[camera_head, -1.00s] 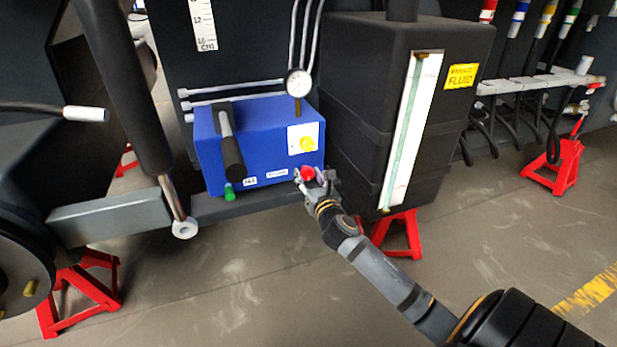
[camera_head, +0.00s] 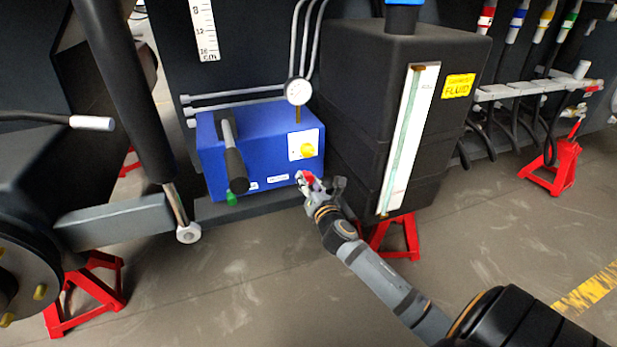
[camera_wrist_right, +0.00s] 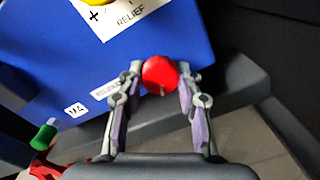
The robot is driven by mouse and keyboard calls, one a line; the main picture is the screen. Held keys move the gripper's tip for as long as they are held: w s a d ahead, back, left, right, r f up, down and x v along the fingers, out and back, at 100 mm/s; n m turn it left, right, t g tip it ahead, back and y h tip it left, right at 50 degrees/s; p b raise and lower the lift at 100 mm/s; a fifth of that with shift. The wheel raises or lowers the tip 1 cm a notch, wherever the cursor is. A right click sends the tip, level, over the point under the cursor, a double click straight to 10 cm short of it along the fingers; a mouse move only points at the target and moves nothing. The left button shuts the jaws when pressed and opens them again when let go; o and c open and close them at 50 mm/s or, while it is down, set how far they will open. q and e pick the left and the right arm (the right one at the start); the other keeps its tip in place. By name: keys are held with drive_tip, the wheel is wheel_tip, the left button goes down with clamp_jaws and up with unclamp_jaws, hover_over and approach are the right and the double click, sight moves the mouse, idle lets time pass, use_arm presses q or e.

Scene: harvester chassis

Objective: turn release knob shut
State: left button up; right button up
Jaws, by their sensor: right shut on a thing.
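The red release knob (camera_head: 309,179) sits at the lower right front of the blue pump box (camera_head: 268,137). In the right wrist view the red knob (camera_wrist_right: 160,74) lies between the fingertips of my right gripper (camera_wrist_right: 160,82), which is shut on it. A label beside the knob is partly covered by a finger. In the head view my right gripper (camera_head: 311,186) reaches in from the lower right and hides part of the knob. My left gripper is not in view.
A black fluid tank (camera_head: 350,110) stands close on the right. Red stands (camera_head: 85,290) are below; the floor in front is clear.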

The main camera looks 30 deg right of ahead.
drive_tip(key=m+p, duration=0.1)
drive_tip(key=m, duration=0.2)
drive_tip(key=shift+m, duration=0.3)
drive_tip(key=m+p, duration=0.1)
drive_tip(key=m, duration=0.2)
drive_tip(key=shift+m, duration=0.3)
drive_tip(key=m, duration=0.3)
drive_tip(key=shift+m, duration=0.3)
drive_tip(key=m, duration=0.4)
drive_tip(key=shift+y+b, duration=0.3)
drive_tip(key=shift+b, duration=0.05)
drive_tip(key=m, duration=0.4)
drive_tip(key=shift+b, duration=0.4)
drive_tip(key=m+b, duration=0.1)
drive_tip(key=m, duration=0.3)
drive_tip(key=m+b, duration=0.1)
drive_tip(key=m, duration=0.4)
drive_tip(key=shift+d, duration=0.1)
drive_tip(key=shift+m+b, duration=0.6)
drive_tip(key=shift+m, duration=1)
